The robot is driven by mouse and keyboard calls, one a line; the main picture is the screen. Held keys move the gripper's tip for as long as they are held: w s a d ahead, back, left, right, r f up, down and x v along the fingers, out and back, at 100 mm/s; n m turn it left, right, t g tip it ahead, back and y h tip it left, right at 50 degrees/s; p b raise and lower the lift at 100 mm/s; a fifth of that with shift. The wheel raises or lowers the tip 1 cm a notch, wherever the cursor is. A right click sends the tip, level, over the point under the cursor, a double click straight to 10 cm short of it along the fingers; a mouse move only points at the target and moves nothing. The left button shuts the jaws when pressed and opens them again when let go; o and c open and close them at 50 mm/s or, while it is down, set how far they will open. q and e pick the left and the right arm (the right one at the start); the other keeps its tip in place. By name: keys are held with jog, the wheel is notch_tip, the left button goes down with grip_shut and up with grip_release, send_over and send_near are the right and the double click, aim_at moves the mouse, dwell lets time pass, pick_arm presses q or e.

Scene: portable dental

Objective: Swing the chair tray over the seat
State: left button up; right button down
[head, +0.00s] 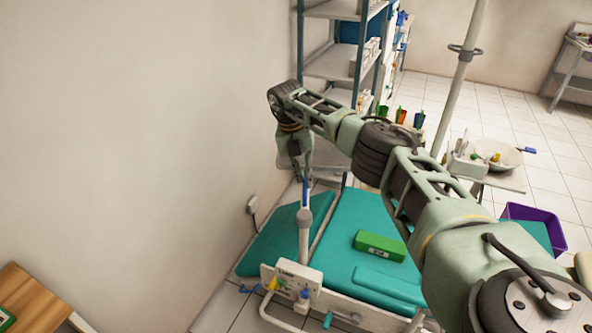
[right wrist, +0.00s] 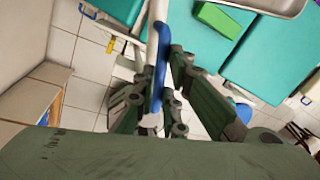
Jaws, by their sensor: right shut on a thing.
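The dental chair (head: 350,215) has teal cushions and stands low by the wall. My right gripper (head: 302,178) points down, shut on a blue-sleeved handle (head: 306,192) at the upper end of a pale upright post. In the right wrist view, my right gripper's fingers (right wrist: 168,58) are around the blue handle (right wrist: 161,70), which joins a white bar. A metal tray (right wrist: 268,6) shows in part at that view's top edge, over the teal cushions. It cannot be made out in the head view, where my right arm covers part of the chair. My left gripper is out of view.
A green box (head: 379,246) lies on the cushion. A white panel (head: 291,281) with coloured tools is at the chair's near end. Shelves (head: 330,62) stand behind, with the wall close on the left. A purple bin (head: 537,226) stands on the right.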

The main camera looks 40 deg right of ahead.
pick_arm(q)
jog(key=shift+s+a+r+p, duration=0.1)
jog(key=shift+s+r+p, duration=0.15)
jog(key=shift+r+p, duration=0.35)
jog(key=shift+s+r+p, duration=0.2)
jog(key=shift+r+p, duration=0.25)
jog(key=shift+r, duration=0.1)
pick_arm(e)
jog(key=s+d+m, duration=0.1)
jog(key=m, duration=0.1)
jog(key=s+d+m, duration=0.1)
jog(key=m, duration=0.1)
jog(key=shift+s+d+r, duration=0.1)
jog(key=shift+s+d, duration=0.25)
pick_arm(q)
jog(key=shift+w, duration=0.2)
pick_arm(e)
jog(key=shift+g+y, duration=0.3)
jog(key=c, duration=1.8)
grip_release()
jog(key=shift+c, duration=0.2)
